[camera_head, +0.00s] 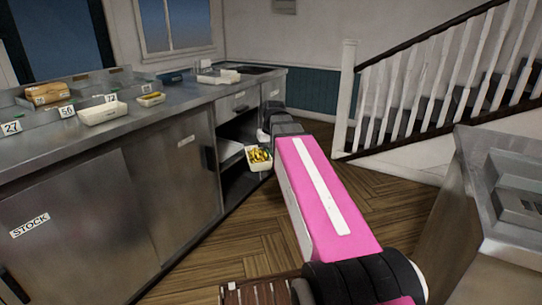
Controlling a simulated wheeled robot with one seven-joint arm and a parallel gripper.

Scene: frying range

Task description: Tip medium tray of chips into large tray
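A white tray of yellow chips (259,163) shows just left of the far end of my pink arm, in front of the open shelves under the counter. It looks level. My gripper (263,137) is at the arm's far end, right above the tray's back edge; its fingers are too small and hidden to show whether they hold the tray. A larger white tray (102,117) sits on the counter and looks empty. A small tray with some yellow in it (151,99) sits to its right.
The steel counter (75,143) runs along the left, with number cards and a brown box (46,93). Another white tray or stack (218,77) lies farther along. A steel unit (500,230) stands at right, below a staircase. Wooden floor (395,195) lies clear between.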

